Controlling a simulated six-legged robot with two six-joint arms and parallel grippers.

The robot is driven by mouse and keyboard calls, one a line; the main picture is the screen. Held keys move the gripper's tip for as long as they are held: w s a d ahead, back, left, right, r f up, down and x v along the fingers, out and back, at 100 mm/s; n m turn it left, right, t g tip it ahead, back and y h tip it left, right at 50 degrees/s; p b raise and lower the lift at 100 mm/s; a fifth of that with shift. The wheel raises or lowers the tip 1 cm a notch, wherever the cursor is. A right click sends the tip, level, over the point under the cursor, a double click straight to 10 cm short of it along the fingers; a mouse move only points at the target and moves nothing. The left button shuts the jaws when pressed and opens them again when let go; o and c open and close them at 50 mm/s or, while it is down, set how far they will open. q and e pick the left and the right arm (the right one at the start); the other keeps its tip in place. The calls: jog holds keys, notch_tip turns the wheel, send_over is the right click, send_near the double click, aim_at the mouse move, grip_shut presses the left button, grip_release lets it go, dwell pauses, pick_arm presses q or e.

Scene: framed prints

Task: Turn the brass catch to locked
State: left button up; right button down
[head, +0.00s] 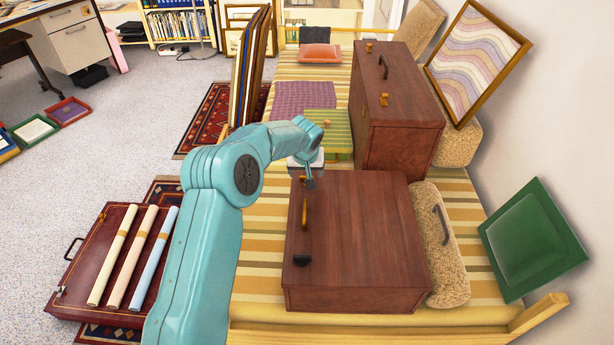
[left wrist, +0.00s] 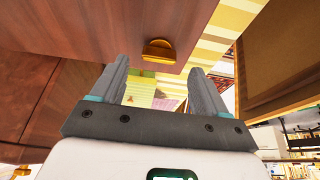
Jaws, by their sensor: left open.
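A brown wooden case (head: 365,235) lies in the front of the head view, with a slim brass piece (head: 305,208) and a small black fitting (head: 302,260) near its left edge. A larger wooden case (head: 405,120) stands behind it, with two brass catches on top, one nearer (head: 384,99) and one farther. My left gripper (head: 310,182) is at the left far corner of the front case. In the left wrist view, the left gripper (left wrist: 159,66) is open and empty, with a brass catch (left wrist: 158,51) on a wooden face just beyond its fingertips. My right gripper is out of view.
Framed pictures (head: 250,65) lean upright left of the larger case. A green frame (head: 535,240) leans at the right wall. Rolled prints (head: 155,258) lie on a red case at left.

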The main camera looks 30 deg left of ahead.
pick_arm(q)
jog(key=shift+x, duration=1.7)
jog(key=c, duration=1.1)
jog(key=shift+o, duration=0.2)
